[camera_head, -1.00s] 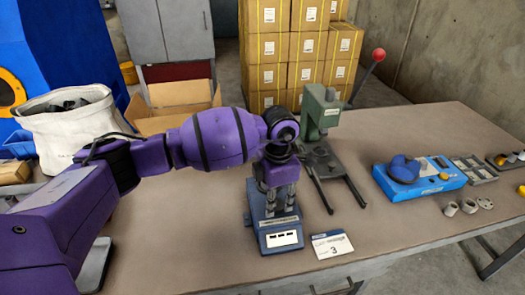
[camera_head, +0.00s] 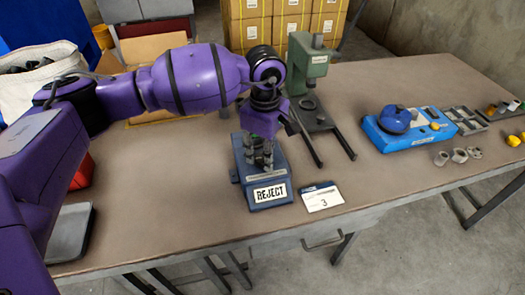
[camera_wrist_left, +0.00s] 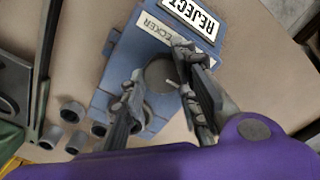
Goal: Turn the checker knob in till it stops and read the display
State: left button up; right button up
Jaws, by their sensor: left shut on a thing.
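The checker (camera_head: 266,172) is a blue-grey block near the table's front edge. Its white display (camera_head: 269,193) reads REJECT. The display also shows in the left wrist view (camera_wrist_left: 193,17), upside down, beside a label partly reading "ECKER". My left gripper (camera_head: 260,146) comes down over the checker from behind. In the left wrist view the fingers of my left gripper (camera_wrist_left: 159,70) stand on both sides of the round grey knob (camera_wrist_left: 159,76), shut on it. The fingers partly cover the knob in the head view. My right gripper is not in view.
A green press (camera_head: 308,65) stands behind and right of the checker. A card marked 3 (camera_head: 322,197) lies beside it. A blue fixture (camera_head: 410,130), small rings (camera_head: 460,155) and a grey tray (camera_head: 465,119) are at the right.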

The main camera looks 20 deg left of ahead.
pick_arm(q)
jog(key=shift+w+r+m+b, duration=0.15)
jog(key=shift+m+b, duration=0.05)
jog(key=shift+m, duration=0.4)
jog(key=shift+w+r+m+b, duration=0.1)
jog(key=shift+w+m+b, duration=0.1)
jog(key=shift+m, duration=0.4)
jog(key=shift+d, duration=0.1)
jog(key=o, duration=0.9)
jog(key=shift+d, duration=0.1)
jog(key=shift+o, duration=0.3)
jog(key=shift+f, duration=0.1)
